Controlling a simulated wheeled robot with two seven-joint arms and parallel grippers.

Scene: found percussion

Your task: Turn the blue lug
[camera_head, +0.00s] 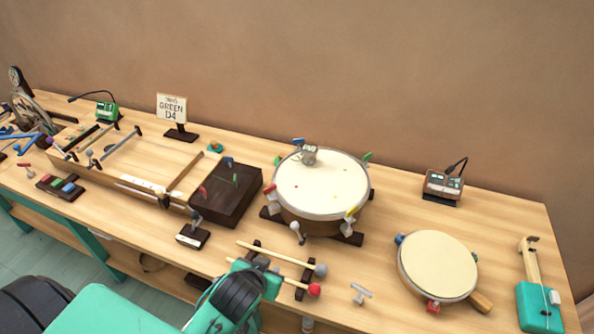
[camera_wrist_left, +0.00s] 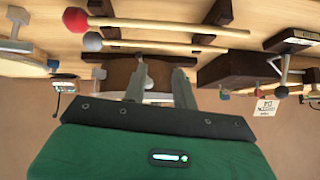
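The large drum (camera_head: 320,185) has a cream head and stands on dark feet near the middle of the table. A blue lug (camera_head: 298,142) shows at its far rim, with a green lug (camera_head: 367,157), a red lug (camera_head: 269,188) and a yellow lug (camera_head: 352,211) around it. My left gripper (camera_head: 262,263) is over the front of the table by the mallets, short of the drum. In the left wrist view its two fingers (camera_wrist_left: 159,88) are apart, with the drum's side beyond them. They appear empty. My right gripper is out of view.
Two mallets (camera_head: 275,254) lie on dark rests near my left gripper. A hand drum (camera_head: 438,265) with a blue fitting (camera_head: 399,239) stands to the right. A dark box (camera_head: 230,194) is left of the large drum. Table is clear between the drums.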

